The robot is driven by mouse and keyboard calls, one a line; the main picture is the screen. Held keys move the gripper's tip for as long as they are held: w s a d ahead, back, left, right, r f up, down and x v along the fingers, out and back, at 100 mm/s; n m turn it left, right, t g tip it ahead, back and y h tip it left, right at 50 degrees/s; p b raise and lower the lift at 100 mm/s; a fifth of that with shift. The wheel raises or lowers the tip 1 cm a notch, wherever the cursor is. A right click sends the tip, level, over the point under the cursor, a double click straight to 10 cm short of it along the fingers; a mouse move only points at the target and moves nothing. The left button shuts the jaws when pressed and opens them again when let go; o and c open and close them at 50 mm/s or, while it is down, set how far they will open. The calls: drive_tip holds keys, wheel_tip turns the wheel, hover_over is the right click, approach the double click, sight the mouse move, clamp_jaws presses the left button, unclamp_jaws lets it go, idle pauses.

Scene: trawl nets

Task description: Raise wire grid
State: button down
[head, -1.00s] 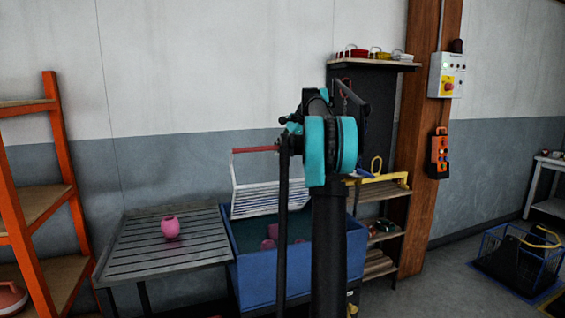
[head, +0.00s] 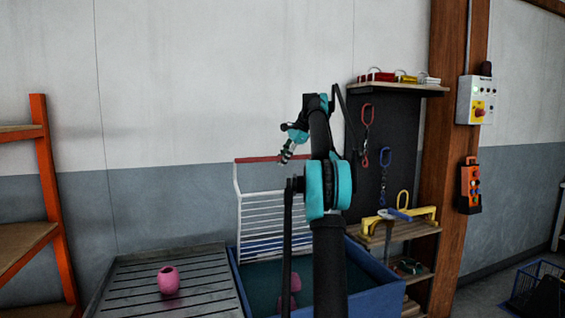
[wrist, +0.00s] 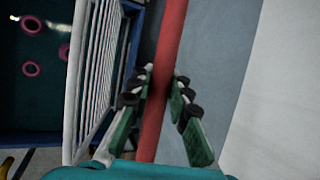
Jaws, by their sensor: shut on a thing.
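The white wire grid (head: 270,222) stands steeply raised at the back of the blue tub (head: 372,288). A red bar (head: 258,160) runs along its top edge. In the wrist view the grid (wrist: 100,65) is at the left and the red bar (wrist: 165,70) runs between my fingers. My gripper (head: 285,157) is shut on the red bar; its green fingers (wrist: 164,80) lie on either side of it in the wrist view. My arm hides part of the grid and tub in the head view.
A slatted metal table (head: 125,268) with a pink pot-like object (head: 168,280) stands left of the tub. Pink objects (head: 291,284) lie in the tub. An orange shelf rack (head: 50,195) is at far left, a tool shelf (head: 420,236) at right. The wall is close behind.

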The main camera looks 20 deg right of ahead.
idle(0.3)
drive_tip(key=c, duration=1.4)
unclamp_jaws()
drive_tip(key=shift+r, duration=0.1)
drive_tip(key=s+d+r, duration=0.1)
drive_tip(key=s+d, duration=0.2)
drive_tip(key=s+d+r, duration=0.1)
drive_tip(key=s+d, duration=0.2)
drive_tip(key=d, duration=0.1)
drive_tip(key=s+d+r, duration=0.2)
drive_tip(key=s+d, duration=0.2)
